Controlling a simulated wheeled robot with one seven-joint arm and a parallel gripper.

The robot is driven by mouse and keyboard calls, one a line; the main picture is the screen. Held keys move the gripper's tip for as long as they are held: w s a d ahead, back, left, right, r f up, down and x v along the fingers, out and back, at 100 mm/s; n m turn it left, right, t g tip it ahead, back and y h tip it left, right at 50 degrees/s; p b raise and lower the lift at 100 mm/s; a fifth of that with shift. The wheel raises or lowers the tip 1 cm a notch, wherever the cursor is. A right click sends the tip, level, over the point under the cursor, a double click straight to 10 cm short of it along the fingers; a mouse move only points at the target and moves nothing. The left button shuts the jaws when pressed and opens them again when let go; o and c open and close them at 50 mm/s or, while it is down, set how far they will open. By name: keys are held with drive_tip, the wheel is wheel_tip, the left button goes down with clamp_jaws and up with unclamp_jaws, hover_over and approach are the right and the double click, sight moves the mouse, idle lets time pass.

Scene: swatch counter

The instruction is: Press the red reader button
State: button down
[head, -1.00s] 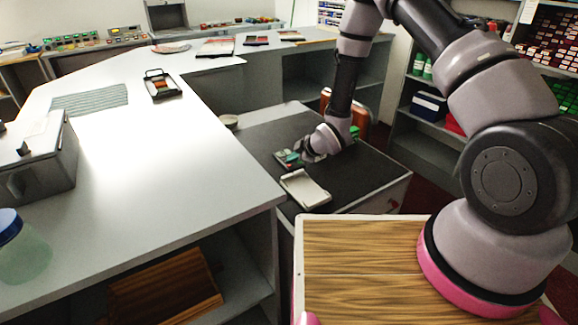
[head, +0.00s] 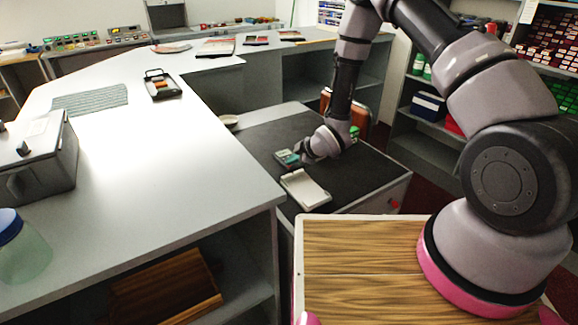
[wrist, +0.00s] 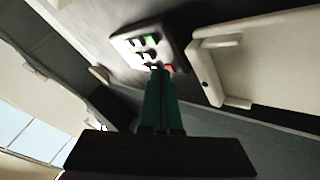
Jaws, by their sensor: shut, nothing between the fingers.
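The reader is a small dark box with buttons on the dark counter top; it shows in the head view (head: 287,157) and near the top middle of the wrist view (wrist: 178,38). Its face has several pale buttons and a green one (wrist: 151,40). The red button (wrist: 170,68) shows at its near edge, partly hidden by my fingertips. My gripper (wrist: 160,70) is shut and empty, with its green fingers together. The tips lie right beside the red button in the picture; I cannot tell whether they touch it. In the head view my gripper (head: 301,157) is at the reader's right side.
A pale tray-like holder (head: 306,190) lies just in front of the reader, and also shows at the right of the wrist view (wrist: 258,58). A small round dish (head: 229,121) stands behind it to the left. The dark counter (head: 357,172) is clear to the right.

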sight(292, 168)
drive_tip(key=shift+r, duration=0.8)
drive_tip(key=shift+r, duration=0.1)
drive_tip(key=shift+r, duration=2.4)
